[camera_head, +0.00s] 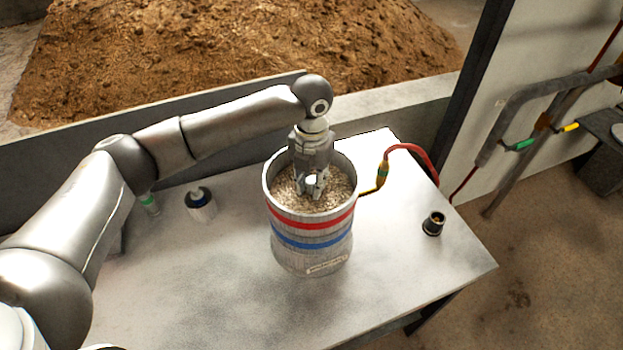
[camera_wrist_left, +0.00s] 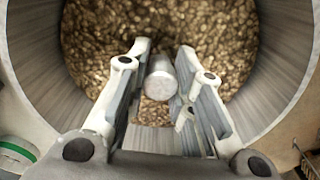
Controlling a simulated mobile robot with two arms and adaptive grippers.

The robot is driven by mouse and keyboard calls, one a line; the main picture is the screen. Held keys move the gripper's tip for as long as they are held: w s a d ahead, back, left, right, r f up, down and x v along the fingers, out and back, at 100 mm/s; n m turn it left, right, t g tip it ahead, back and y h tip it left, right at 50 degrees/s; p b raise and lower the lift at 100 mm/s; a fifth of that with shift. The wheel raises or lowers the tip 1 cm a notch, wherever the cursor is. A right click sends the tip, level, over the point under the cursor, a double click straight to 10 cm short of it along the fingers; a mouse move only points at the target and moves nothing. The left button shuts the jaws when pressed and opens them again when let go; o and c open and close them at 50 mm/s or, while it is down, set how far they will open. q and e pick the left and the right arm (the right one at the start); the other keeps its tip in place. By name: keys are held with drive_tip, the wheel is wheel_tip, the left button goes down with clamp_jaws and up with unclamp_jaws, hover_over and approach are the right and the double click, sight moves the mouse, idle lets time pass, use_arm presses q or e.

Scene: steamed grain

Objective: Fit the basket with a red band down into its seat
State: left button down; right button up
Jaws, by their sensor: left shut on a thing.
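The basket with a red band (camera_head: 312,223) is a metal cylinder filled with pale grain. It stands upright, in line with a blue-banded section (camera_head: 312,243) directly below it on the table. I cannot tell how deep it sits, as its lower end is hidden. My left gripper (camera_head: 312,187) reaches down inside the rim, at the middle of the grain. In the left wrist view its fingers (camera_wrist_left: 161,62) are on either side of a short pale round post (camera_wrist_left: 161,77) that stands up from the grain, and they are shut on it. My right gripper is not in view.
A white jar with a dark lid (camera_head: 200,204) and a small green-banded bottle (camera_head: 150,204) stand left on the metal table (camera_head: 200,290). A red hose (camera_head: 414,151) joins the vessel's right side. A black fitting (camera_head: 433,224) stands at the right. The front table is clear.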

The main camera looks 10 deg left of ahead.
use_arm(q)
drive_tip(key=shift+d+p, duration=0.1)
drive_tip(key=shift+p, duration=0.2)
idle(0.4)
drive_tip(key=c, duration=1.3)
unclamp_jaws()
drive_tip(key=shift+o, duration=0.6)
drive_tip(key=shift+s+f, duration=0.1)
drive_tip(key=shift+f, duration=0.1)
wheel_tip(320, 180, up, 12)
